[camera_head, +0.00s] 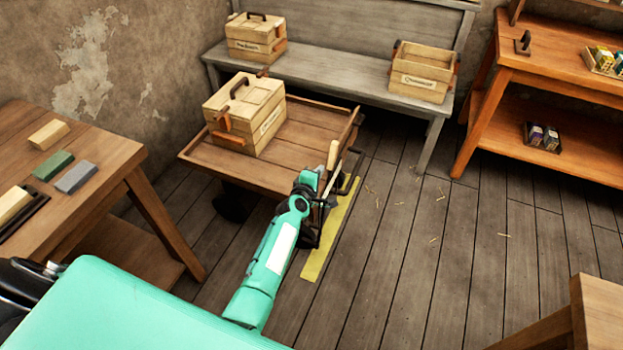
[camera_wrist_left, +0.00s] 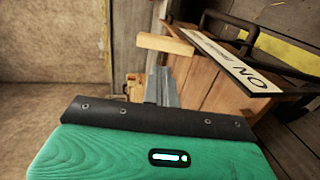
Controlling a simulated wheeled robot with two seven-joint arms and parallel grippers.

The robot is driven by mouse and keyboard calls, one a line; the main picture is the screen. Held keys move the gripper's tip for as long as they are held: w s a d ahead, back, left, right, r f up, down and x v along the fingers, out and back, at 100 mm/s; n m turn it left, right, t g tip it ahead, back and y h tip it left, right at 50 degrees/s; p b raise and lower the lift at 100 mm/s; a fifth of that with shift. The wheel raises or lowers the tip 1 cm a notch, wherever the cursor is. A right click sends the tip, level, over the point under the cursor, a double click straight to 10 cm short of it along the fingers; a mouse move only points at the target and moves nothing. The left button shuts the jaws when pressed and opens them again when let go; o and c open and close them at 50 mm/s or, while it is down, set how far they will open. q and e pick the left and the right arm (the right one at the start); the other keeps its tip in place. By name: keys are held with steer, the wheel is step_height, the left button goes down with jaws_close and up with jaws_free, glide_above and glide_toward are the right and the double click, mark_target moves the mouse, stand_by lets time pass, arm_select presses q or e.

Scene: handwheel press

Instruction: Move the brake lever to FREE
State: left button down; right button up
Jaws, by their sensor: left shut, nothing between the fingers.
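The brake lever's pale wooden handle (camera_head: 333,155) stands up at the near right corner of the wooden cart (camera_head: 300,175). In the left wrist view the handle (camera_wrist_left: 165,44) lies just beyond my grey fingertips. My left gripper (camera_head: 328,190) is at the lever, low beside the cart; its fingers (camera_wrist_left: 160,78) are shut with nothing between them. I cannot tell whether they touch the lever. The handle shows by the plate's far end. My right gripper is not in view.
A lidded wooden box (camera_head: 245,112) sits on the cart. A dark metal bar (camera_wrist_left: 240,28) runs above the label plate. A yellow floor strip (camera_head: 335,225) lies beside the cart. A workbench (camera_head: 100,170) stands left, a grey bench (camera_head: 325,75) behind. Floor to the right is open.

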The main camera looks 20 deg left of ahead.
arm_select(q)
steer(key=v, duration=0.5)
steer(key=shift+s+r, duration=0.1)
steer(key=shift+r, duration=0.25)
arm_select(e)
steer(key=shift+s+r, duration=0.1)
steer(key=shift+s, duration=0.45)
arm_select(q)
steer(key=shift+f, duration=0.1)
